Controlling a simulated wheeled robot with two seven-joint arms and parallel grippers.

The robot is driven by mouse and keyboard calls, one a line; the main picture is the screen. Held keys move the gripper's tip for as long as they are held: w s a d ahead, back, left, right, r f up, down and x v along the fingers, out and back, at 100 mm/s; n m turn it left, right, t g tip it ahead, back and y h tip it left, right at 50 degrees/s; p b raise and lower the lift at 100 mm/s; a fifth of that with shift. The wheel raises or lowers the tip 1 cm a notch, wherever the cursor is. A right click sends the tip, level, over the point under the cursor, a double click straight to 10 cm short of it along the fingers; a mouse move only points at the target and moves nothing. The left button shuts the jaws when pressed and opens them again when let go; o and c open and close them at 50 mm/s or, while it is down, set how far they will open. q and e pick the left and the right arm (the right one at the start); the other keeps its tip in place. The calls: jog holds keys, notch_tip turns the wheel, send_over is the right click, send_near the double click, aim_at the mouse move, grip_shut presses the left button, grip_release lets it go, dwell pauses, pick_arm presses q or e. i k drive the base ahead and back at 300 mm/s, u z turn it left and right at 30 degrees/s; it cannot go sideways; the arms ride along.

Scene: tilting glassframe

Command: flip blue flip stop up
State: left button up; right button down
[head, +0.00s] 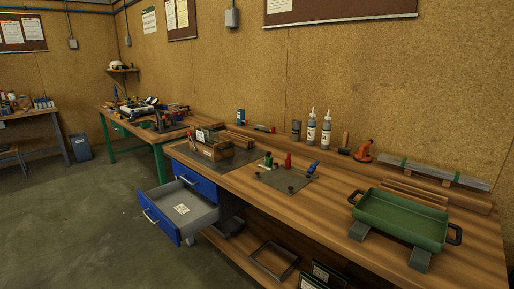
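A small blue piece (312,168), which looks like the blue flip stop, is at the right end of a dark grey plate (283,178) on the workbench. It appears slanted, with its upper end leaning right; it is too small to tell its exact position. A red piece (288,161) and a green piece (268,159) stand to its left on or behind the same plate. Neither of my grippers shows in the head view.
The wooden workbench (340,205) holds a green tray (402,218) on grey blocks at right. A wooden box (210,150) stands left of the plate. White bottles (326,130) stand near the wall. A blue drawer (180,212) juts open over the floor.

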aim_at(313, 168)
jog(key=k, duration=0.65)
jog(key=u, duration=0.4)
jog(key=i, duration=0.6)
jog(key=u, duration=0.6)
jog(key=i, duration=0.9)
jog(key=z, duration=0.65)
jog(key=i, duration=0.95)
jog(key=z, duration=0.65)
